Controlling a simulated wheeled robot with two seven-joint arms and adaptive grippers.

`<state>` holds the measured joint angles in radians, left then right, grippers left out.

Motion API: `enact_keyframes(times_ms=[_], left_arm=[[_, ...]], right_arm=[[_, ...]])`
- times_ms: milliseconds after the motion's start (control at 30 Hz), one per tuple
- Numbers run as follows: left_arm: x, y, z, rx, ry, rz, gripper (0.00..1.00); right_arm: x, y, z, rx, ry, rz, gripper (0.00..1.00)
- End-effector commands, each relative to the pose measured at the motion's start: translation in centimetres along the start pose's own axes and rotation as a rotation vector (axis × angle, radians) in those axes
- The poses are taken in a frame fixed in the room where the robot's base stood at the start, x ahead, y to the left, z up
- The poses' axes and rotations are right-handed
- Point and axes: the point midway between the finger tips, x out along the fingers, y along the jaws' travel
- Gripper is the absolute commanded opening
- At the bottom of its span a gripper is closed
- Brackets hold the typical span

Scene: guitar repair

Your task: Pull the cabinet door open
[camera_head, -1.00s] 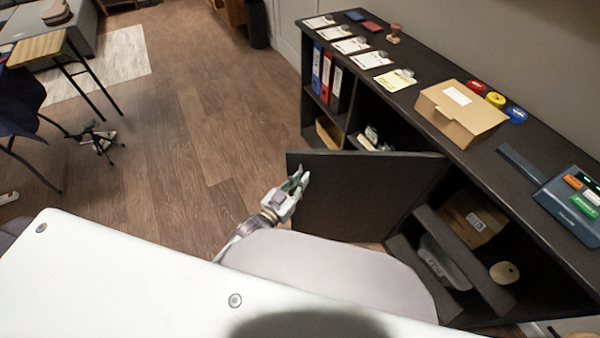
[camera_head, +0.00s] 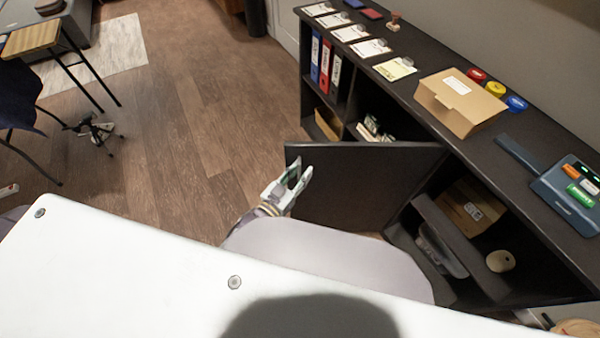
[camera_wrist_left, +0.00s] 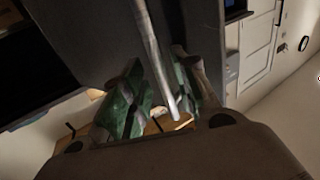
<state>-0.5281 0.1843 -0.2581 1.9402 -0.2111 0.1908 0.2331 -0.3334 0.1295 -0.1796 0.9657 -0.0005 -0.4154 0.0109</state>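The dark cabinet door (camera_head: 365,185) stands swung well out from the shelf unit, with its free edge toward the left in the head view. My left gripper (camera_head: 297,177) is at the door's outer face near that free edge. Its two fingers are spread apart in the head view. In the left wrist view a grey metal bar handle (camera_wrist_left: 152,50) runs down between the green-padded fingers of the gripper (camera_wrist_left: 160,98). The fingers stand on either side of the bar with gaps showing. My right gripper is not in view.
The opened compartment holds a cardboard box (camera_head: 470,207) and a pale round object (camera_head: 500,261). The cabinet top (camera_head: 440,72) carries papers, a cardboard folder box (camera_head: 460,100) and a blue case (camera_head: 568,195). Binders (camera_head: 325,65) fill a far shelf.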

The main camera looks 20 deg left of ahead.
Motion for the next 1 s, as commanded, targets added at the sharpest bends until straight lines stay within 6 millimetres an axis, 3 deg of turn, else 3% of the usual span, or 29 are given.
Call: enact_keyframes(times_ms=[467,1000], left_arm=[[-0.4,-0.2,-0.2,0.002,0.005,-0.002,0.32],[-4.5,-0.1,0.0,0.002,-0.001,-0.001,0.32]], right_arm=[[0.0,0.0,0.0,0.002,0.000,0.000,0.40],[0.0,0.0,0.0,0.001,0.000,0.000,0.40]])
